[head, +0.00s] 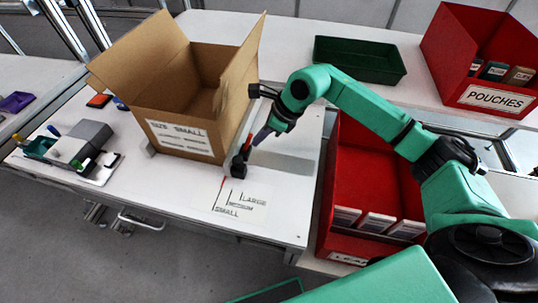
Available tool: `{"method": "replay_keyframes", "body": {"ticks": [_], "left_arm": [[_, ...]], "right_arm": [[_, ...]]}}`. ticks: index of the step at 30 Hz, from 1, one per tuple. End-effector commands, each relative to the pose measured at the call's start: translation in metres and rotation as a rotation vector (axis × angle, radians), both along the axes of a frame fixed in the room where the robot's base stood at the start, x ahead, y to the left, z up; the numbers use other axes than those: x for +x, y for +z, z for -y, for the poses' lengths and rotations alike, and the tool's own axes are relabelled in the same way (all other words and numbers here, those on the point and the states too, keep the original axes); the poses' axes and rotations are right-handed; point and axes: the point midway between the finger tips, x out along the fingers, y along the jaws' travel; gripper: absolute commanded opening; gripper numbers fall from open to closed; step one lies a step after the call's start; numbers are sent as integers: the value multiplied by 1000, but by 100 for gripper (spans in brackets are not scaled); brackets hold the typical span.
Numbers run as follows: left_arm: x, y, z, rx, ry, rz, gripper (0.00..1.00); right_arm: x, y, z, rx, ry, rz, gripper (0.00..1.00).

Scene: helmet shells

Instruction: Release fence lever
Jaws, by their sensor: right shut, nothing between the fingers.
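The fence lever (248,143) looks like a small red handle rising from a black block (238,166) on the white table, right of the cardboard box. The block stands by printed lines marked SMALL, MEDIUM and LARGE (240,203). My right gripper (260,137) is shut and empty, pointing down close to the lever's right side. I cannot tell whether it touches the lever. A flat grey strip (290,164) lies right of the block; it may be part of the fence. My left gripper is out of view.
An open cardboard box (185,133) labelled SIZE SMALL stands left of the block, its flap near my gripper. A grey device (80,145) sits further left. A red bin (375,185) is at right, a green tray (358,60) and a red POUCHES bin (500,97) behind.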

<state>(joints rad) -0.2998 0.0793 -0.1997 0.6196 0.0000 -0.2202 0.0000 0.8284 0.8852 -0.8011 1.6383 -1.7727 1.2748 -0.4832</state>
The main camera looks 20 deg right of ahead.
Motion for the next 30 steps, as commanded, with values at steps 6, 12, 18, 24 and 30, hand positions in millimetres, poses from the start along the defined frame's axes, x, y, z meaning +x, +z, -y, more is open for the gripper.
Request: {"method": "replay_keyframes", "body": {"ticks": [6, 12, 18, 24, 30], "left_arm": [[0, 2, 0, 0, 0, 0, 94], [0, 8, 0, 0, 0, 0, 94], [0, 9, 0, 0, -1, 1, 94], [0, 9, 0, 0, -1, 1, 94], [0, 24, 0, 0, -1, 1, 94]], "right_arm": [[0, 3, 0, 1, 1, 1, 0], [0, 14, 0, 2, 0, 3, 0], [0, 16, 0, 1, 1, 1, 0], [0, 17, 0, 1, 1, 1, 0], [1, 40, 4, 2, -1, 3, 0]]}}
